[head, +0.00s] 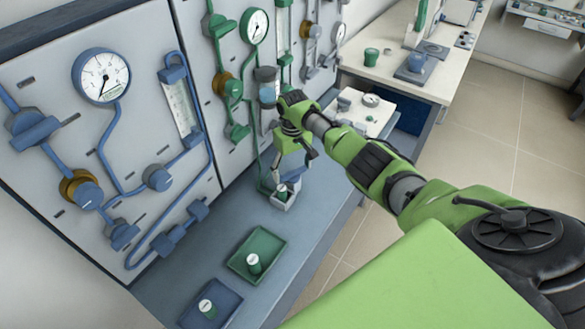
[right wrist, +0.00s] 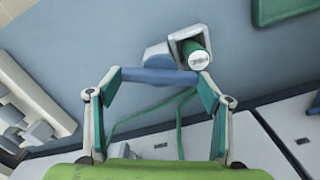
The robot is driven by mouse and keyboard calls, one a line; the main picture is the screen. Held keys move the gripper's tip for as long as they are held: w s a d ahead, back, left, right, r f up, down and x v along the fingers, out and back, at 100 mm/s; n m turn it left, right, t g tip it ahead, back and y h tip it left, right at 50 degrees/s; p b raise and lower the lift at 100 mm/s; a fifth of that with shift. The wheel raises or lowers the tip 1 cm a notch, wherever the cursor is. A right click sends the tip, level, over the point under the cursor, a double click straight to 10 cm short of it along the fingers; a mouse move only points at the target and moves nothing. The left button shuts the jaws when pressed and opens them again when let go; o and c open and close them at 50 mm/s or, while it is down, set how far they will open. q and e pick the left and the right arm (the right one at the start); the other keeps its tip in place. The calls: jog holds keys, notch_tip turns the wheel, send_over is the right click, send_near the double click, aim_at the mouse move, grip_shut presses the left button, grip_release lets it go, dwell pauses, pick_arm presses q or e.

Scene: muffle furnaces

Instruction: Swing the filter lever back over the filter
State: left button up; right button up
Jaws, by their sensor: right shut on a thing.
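My right gripper (head: 288,170) is at the foot of the green-piped panel, pointing down. In the right wrist view its two fingers (right wrist: 160,77) stand apart, shut on the ends of a blue bar, which appears to be the filter lever (right wrist: 160,76). A pale grey housing (right wrist: 156,54) shows just behind the bar. Beside it a small square holder (right wrist: 174,42) contains a green vial with a white lid (right wrist: 199,63); this vial also shows in the head view (head: 283,189). I cannot clearly tell which part is the filter. My left gripper is out of view.
A green tray (head: 272,243) and a blue tray (head: 222,314), each with a vial, stand on the blue-grey bench. The gauge panel (head: 130,135) rises behind, with projecting valves and pipes. A pale side bench (head: 455,88) lies beyond my arm. Bare bench surrounds the trays.

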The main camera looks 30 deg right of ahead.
aim_at(292, 172)
jog(key=n, duration=0.4)
jog(key=shift+n, duration=0.4)
dwell(0.4)
jog(key=o, duration=1.1)
jog(key=shift+r, duration=0.2)
notch_tip(292, 172, up, 12)
jog(key=shift+f, duration=0.25)
